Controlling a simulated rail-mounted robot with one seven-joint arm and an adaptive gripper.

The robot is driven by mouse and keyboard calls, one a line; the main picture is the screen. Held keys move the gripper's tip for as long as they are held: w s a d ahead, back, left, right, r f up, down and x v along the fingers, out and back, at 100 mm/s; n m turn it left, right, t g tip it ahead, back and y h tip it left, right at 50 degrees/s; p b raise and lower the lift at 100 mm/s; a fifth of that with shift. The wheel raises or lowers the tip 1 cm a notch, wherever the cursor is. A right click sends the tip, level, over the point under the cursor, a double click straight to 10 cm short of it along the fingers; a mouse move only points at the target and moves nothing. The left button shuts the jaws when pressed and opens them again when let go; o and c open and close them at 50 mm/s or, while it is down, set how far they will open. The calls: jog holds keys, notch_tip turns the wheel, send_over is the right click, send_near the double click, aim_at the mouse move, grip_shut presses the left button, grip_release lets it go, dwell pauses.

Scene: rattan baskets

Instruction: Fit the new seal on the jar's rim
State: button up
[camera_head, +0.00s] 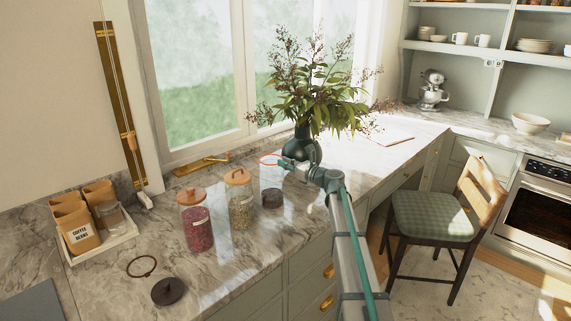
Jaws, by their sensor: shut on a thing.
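A thin red-orange ring, the seal (268,159), is held out to the left by my gripper (284,164), which is shut on its right side. The seal is above the counter and appears to be over or just behind a lidless glass jar (271,182) with dark contents low inside. I cannot tell how far apart seal and rim are; they do not clearly touch. A dark brown ring (142,267) lies flat on the counter at the front left. A dark round lid with a knob (168,290) lies near it.
Two lidded glass jars, one with red contents (197,228) and one with pale contents (240,205), stand left of the open jar. A dark vase with branches (298,146) stands close behind my gripper. A tray (102,246) with packets is at left.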

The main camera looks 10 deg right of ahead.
jog(key=shift+f+b, duration=0.4)
jog(key=shift+f, duration=0.4)
jog(key=o, duration=0.8)
jog(key=v, duration=1.2)
